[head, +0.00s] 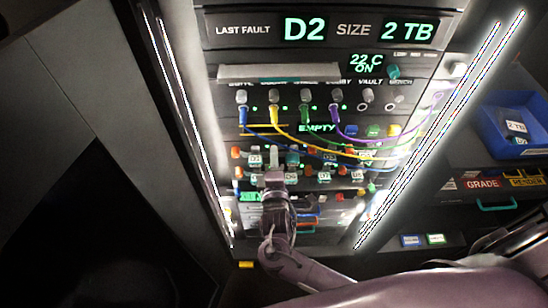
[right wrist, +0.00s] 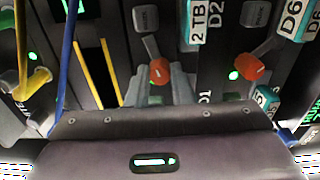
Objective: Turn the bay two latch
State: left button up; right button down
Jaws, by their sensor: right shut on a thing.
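My right gripper (head: 274,179) reaches up to the drive rows of the rack panel. In the right wrist view its grey fingers (right wrist: 160,88) stand on either side of an orange latch knob (right wrist: 160,70) on a grey lever, and it is shut on this latch. In the head view the gripper hides the latch. My left gripper is not in view.
A second orange knob (right wrist: 250,66) sits to the right, near a D6 label (right wrist: 291,22). Blue, yellow, green and purple cables (head: 338,125) hang over the panel close by. A blue bin (head: 517,125) with a 2 TB drive stands at the right.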

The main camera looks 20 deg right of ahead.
jog(key=m+b, duration=0.1)
jog(key=m, duration=0.5)
jog(key=m+b, duration=0.1)
jog(key=m, duration=0.5)
jog(key=shift+s+f, duration=0.1)
jog(key=shift+f, duration=0.1)
dwell(0.5)
jog(key=c, duration=1.5)
grip_release()
jog(key=shift+o, duration=1.1)
jog(key=shift+r, duration=0.1)
jog(key=b+v, duration=0.2)
jog(key=v, duration=0.5)
jog(key=shift+s, duration=0.4)
jog(key=shift+a, duration=0.1)
